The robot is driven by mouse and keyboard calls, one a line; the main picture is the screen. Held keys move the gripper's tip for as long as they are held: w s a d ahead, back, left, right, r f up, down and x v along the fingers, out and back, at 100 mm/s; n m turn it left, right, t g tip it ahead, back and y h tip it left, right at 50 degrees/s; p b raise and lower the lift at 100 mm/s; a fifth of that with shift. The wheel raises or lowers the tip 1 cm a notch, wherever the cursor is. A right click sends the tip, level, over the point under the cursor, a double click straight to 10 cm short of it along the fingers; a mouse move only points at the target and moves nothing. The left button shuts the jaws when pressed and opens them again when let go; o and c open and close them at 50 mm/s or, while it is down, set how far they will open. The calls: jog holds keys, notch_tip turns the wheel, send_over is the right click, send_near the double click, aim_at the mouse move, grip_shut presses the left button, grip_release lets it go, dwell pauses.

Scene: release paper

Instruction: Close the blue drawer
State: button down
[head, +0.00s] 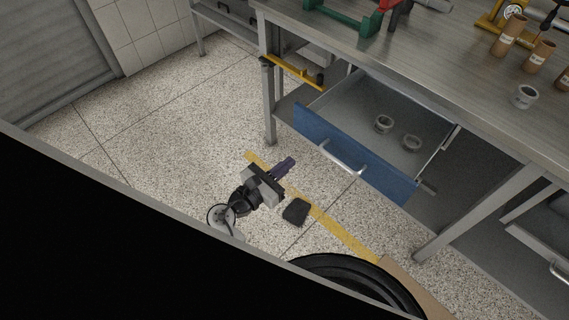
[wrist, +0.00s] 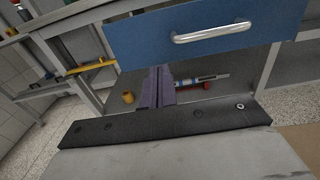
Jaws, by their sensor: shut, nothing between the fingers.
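The blue drawer (head: 308,128) under the metal workbench is pulled out. Its blue front carries a silver bar handle (head: 342,158), and two small grey rings (head: 383,124) (head: 411,142) lie inside. My gripper (head: 290,163) is shut and empty, in front of the drawer and left of the handle, apart from it. In the wrist view the blue drawer front (wrist: 200,32) fills the top, with its handle (wrist: 211,33) up and to the right of my shut fingers (wrist: 157,72).
The workbench top (head: 440,60) holds a green tool (head: 345,18), brown cardboard tubes (head: 509,35) and a grey ring (head: 525,96). Bench legs stand on both sides of the drawer. A black object (head: 296,211) shows near yellow floor tape (head: 345,236). Speckled floor on the left is clear.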

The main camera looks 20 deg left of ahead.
jog(key=p+x, duration=0.1)
jog(key=x, duration=0.9)
jog(key=shift+w, duration=0.25)
jog(key=shift+d, duration=0.1)
jog(key=x, duration=2.4)
jog(key=shift+w+f, duration=0.1)
jog(key=shift+f, duration=0.05)
jog(key=shift+w+r, duration=0.1)
jog(key=shift+r, duration=0.25)
